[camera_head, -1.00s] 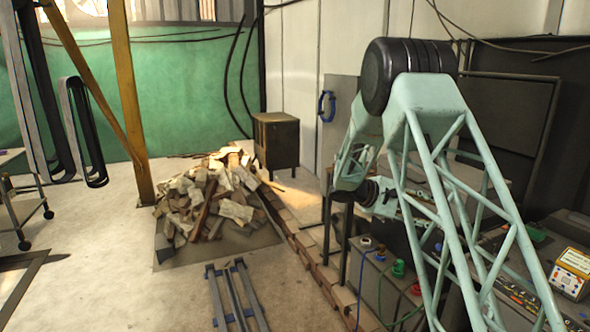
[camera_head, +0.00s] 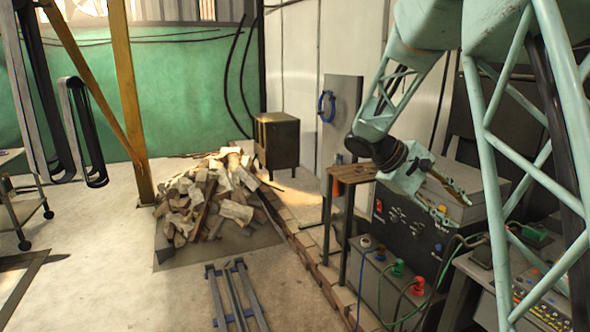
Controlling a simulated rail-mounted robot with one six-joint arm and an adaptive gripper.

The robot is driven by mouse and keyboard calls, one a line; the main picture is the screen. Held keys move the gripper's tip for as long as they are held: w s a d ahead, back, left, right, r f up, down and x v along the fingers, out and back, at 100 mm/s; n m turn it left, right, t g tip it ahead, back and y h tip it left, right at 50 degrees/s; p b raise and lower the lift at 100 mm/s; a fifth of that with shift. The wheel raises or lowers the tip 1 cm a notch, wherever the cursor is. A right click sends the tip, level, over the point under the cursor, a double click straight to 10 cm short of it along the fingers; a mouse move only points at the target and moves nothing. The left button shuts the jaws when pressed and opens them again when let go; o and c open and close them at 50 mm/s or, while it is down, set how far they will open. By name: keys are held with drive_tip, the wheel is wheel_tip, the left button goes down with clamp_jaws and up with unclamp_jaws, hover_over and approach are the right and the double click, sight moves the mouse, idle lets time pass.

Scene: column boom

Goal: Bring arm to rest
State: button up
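My arm's pale teal lattice links fill the right side of the head view. My gripper (camera_head: 454,204) hangs from the dark wrist joint at centre right and points right and down. Its two fingers stand apart, with nothing visible between them. It appears in front of a dark equipment box (camera_head: 408,222) with knobs and sockets; the distance between them is hard to judge.
A small wooden-topped stand (camera_head: 352,172) is just left of my wrist. Grey units with coloured plugs (camera_head: 377,283) and cables stand below. A rubble pile (camera_head: 212,200), a dark cabinet (camera_head: 276,140) and a yellow post (camera_head: 128,100) are farther left. Open floor lies at front left.

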drive_tip(key=s+a+r+m+t+y, duration=0.1)
drive_tip(key=s+a, duration=0.6)
drive_tip(key=s, duration=0.8)
drive_tip(key=s+a+r+m+t+y, duration=0.1)
drive_tip(key=s+a+y, duration=0.5)
drive_tip(key=s, duration=0.9)
drive_tip(key=s+a+r+m+t+y, duration=0.2)
drive_tip(key=s+a, duration=0.7)
drive_tip(key=s, duration=0.6)
drive_tip(key=shift+s+a+r+y, duration=0.15)
drive_tip(key=shift+a+r+y, duration=0.05)
drive_tip(key=shift+r+y, duration=0.75)
drive_tip(key=shift+r, duration=0.1)
drive_tip(key=shift+d, duration=0.1)
